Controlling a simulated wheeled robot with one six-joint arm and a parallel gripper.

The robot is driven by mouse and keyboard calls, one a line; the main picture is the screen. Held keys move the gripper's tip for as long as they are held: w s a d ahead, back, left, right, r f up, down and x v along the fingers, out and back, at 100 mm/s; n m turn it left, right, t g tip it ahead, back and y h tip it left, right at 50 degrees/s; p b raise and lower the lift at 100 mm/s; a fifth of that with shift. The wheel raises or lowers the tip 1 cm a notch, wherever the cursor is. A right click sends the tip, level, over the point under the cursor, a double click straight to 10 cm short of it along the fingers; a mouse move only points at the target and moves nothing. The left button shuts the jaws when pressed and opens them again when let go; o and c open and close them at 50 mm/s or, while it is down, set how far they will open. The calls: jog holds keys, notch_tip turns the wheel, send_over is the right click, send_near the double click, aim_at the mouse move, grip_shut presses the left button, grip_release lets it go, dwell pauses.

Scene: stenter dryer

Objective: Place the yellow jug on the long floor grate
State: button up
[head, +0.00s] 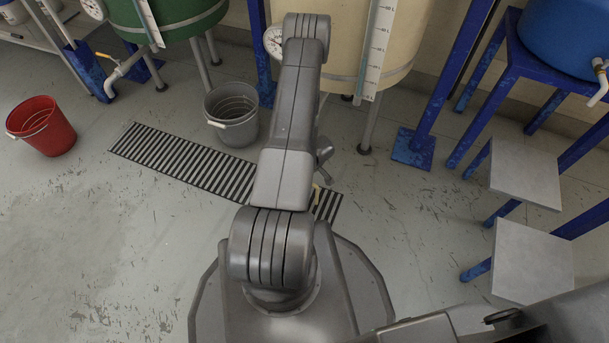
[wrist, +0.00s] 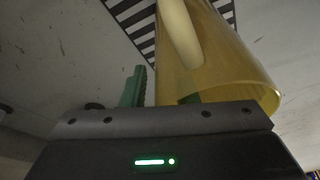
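The yellow jug (wrist: 225,65) fills the right of the wrist view, close to my gripper, with its pale handle (wrist: 180,35) towards the camera. My gripper (wrist: 163,93) has one green finger just left of the jug's edge and another partly hidden at the jug's rim; it looks shut on the jug. The long floor grate (head: 180,155) is a striped strip running under my arm. Its stripes also show behind the jug in the wrist view (wrist: 140,25). Whether the jug touches the grate is hidden.
A grey bucket (head: 232,115) stands at the grate's far edge, and a red bucket (head: 42,127) stands at the left. Tanks on legs and blue posts line the back. Grey steps (head: 525,172) stand at the right. The floor at front left is clear.

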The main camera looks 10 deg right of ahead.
jog(key=shift+r, duration=0.15)
jog(key=p+v, duration=0.4)
jog(key=v, duration=0.8)
jog(key=shift+p, duration=0.3)
jog(key=shift+o, duration=0.4)
